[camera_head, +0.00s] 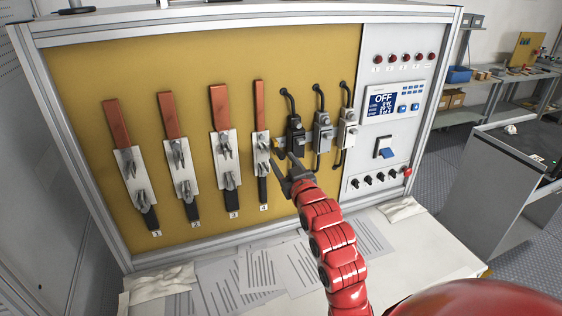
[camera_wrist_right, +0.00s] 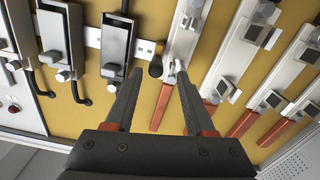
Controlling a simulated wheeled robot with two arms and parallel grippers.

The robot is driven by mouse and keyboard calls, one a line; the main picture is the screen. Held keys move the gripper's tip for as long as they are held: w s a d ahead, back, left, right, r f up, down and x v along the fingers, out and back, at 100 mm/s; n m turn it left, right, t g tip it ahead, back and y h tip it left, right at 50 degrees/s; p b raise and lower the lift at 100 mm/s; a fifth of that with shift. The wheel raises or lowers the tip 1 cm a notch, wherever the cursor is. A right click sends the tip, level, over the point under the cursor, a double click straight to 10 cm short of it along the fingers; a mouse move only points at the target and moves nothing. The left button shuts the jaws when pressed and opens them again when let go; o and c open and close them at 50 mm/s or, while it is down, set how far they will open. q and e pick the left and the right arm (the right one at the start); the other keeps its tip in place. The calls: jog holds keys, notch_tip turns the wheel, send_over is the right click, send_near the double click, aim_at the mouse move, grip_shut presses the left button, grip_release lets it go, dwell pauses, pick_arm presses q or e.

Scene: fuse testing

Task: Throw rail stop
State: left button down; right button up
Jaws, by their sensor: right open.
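My right gripper (camera_head: 284,164) reaches up to the panel from below, between fuse strip 4 (camera_head: 262,150) and the black module (camera_head: 296,138). In the right wrist view the two fingers (camera_wrist_right: 158,76) are apart, with nothing gripped. A small dark piece (camera_wrist_right: 155,66), which may be the rail stop, sits on the pale slotted rail (camera_wrist_right: 146,47) just beyond and between the fingertips. The right fingertip is close to a metal clip of the neighbouring strip. Whether either finger touches anything is unclear. My left gripper is out of view.
The yellow board (camera_head: 80,75) carries several fuse strips on the left. A grey module (camera_head: 322,130) and a white module (camera_head: 347,130) stand right of the black one. A control panel (camera_head: 370,190) with a display reading OFF (camera_head: 384,101) is further right. Papers (camera_head: 300,262) lie below.

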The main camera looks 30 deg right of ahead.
jog(key=p+v, duration=1.3)
jog(key=v, duration=0.2)
jog(key=shift+f, duration=0.15)
